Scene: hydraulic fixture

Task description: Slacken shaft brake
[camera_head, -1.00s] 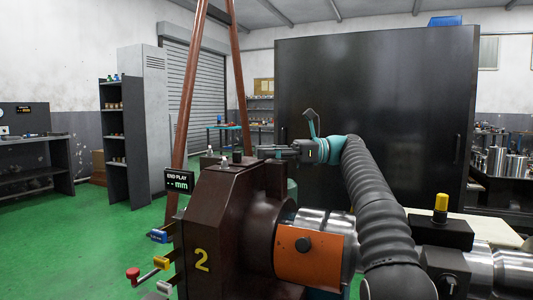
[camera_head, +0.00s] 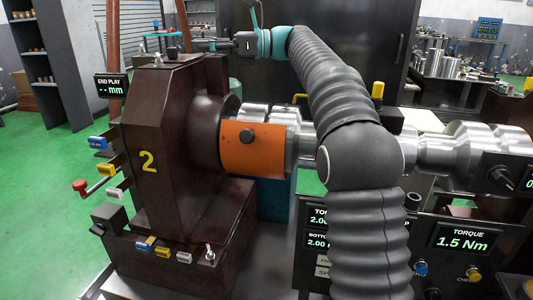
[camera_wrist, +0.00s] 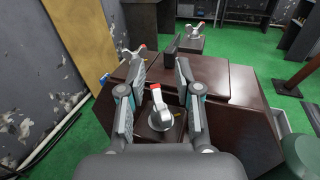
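No label here names the shaft brake, so I cannot tell which control it is. The brown housing (camera_head: 165,150) marked 2 stands at left centre, with an orange cover (camera_head: 252,148) bearing a black knob around the shaft (camera_head: 284,116). A yellow-topped knob (camera_head: 378,91) stands on the shaft line behind my arm. My gripper (camera_wrist: 161,68) is open in the wrist view, its two fingers apart above the housing. A small silver lever with a red tip (camera_wrist: 156,92) shows between the fingers, with no visible grip on it. My gripper also shows above the housing in the head view (camera_head: 205,45).
Colored handles, including a red knob (camera_head: 80,185), stick out at the housing's left. A torque display (camera_head: 462,238) reads 1.5 Nm on the front panel. The END PLAY display (camera_head: 112,87) shows dashes. A second red-tipped lever (camera_wrist: 194,31) stands farther off.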

